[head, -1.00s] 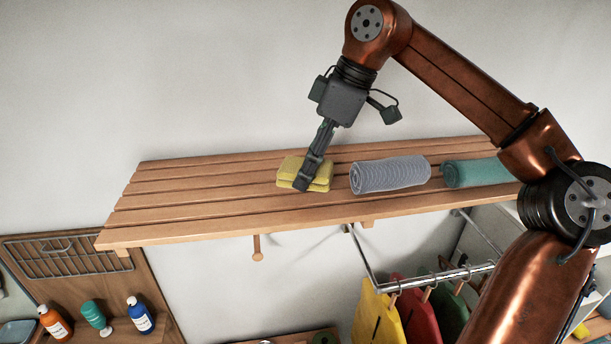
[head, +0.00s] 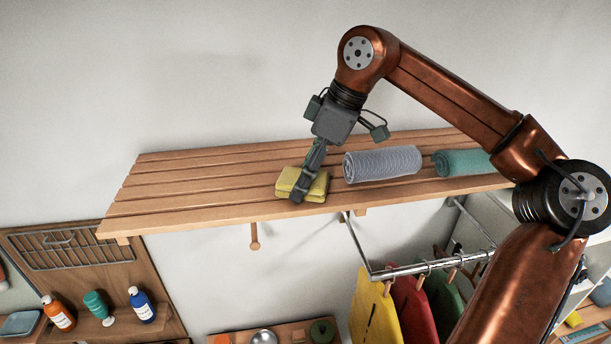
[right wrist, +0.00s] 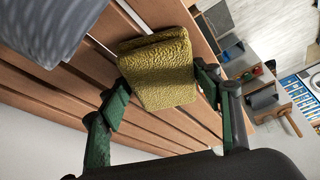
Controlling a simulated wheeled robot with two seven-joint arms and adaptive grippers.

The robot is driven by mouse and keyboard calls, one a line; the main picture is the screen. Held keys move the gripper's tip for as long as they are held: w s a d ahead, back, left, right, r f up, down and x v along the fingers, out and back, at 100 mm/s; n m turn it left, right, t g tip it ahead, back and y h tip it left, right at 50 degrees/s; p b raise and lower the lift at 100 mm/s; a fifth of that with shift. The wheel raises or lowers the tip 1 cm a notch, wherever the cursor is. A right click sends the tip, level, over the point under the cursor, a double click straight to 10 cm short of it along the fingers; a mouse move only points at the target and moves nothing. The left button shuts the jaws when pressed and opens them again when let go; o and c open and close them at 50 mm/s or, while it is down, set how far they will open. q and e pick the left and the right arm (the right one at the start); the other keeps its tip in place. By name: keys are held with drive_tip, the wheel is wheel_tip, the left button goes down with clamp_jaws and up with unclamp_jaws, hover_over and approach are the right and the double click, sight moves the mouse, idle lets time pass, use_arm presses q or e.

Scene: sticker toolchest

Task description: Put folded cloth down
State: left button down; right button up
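The folded yellow cloth (head: 290,180) lies on the slatted wooden shelf (head: 160,190), left of the grey rolled towel. My right gripper (head: 299,196) is at the cloth, reaching down from above. In the right wrist view the cloth (right wrist: 158,75) sits between the two fingertips of the gripper (right wrist: 163,83). The right fingertip is against or very close to the cloth's edge, and a gap shows between the left finger and the cloth, so the gripper looks open around it. The cloth's underside is hidden. My left gripper is not in view.
A grey rolled towel (head: 383,163) and a teal rolled towel (head: 463,162) lie to the right on the shelf. The shelf's left part is bare. Below hang a rail (head: 430,266) with coloured cloths and a board with bottles (head: 142,305).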

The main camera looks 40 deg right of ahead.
drive_tip(key=shift+o, duration=1.2)
drive_tip(key=shift+d, duration=0.1)
drive_tip(key=shift+s+r, duration=0.1)
drive_tip(key=shift+s, duration=0.05)
drive_tip(key=shift+r, duration=0.55)
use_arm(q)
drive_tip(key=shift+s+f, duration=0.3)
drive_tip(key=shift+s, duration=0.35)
use_arm(e)
drive_tip(key=v, duration=1.1)
drive_tip(key=shift+s, duration=0.15)
